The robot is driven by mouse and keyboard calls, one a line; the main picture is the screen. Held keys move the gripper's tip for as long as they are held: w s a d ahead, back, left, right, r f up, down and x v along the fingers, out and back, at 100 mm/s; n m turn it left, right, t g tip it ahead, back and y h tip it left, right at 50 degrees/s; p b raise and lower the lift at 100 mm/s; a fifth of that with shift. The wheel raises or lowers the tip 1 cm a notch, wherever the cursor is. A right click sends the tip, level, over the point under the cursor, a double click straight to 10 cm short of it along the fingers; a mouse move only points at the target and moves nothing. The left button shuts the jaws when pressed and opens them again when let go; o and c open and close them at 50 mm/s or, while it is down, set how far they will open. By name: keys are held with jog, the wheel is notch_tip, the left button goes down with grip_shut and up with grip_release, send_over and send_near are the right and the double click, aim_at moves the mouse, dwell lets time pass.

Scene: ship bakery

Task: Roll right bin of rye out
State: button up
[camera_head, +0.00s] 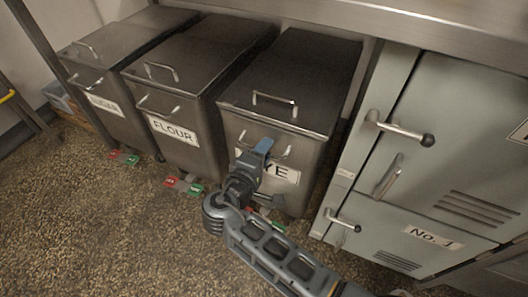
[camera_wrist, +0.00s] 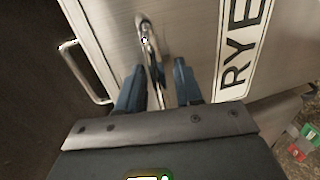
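The rye bin (camera_head: 291,81) is a dark metal bin with a lid, the rightmost of the bins under the counter. Its white label, partly hidden by my arm in the head view, reads RYE in the wrist view (camera_wrist: 242,45). A lid handle (camera_head: 274,104) sits above a front handle (camera_head: 281,150). My gripper (camera_head: 262,147) is at the bin's front by the front handle. In the wrist view the two blue fingers of my gripper (camera_wrist: 158,80) stand apart, with the metal front handle (camera_wrist: 152,50) running between them. A gap shows beside the bar.
The flour bin (camera_head: 187,95) and another labelled bin (camera_head: 108,77) stand to the left. Grey lockers (camera_head: 420,150) with protruding handles stand close at right. Red and green pedals (camera_head: 184,185) show at the bins' feet. The speckled floor (camera_head: 100,230) in front is clear.

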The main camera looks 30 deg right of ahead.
jog(key=shift+c, duration=0.5)
grip_shut()
jog(key=shift+a, duration=0.1)
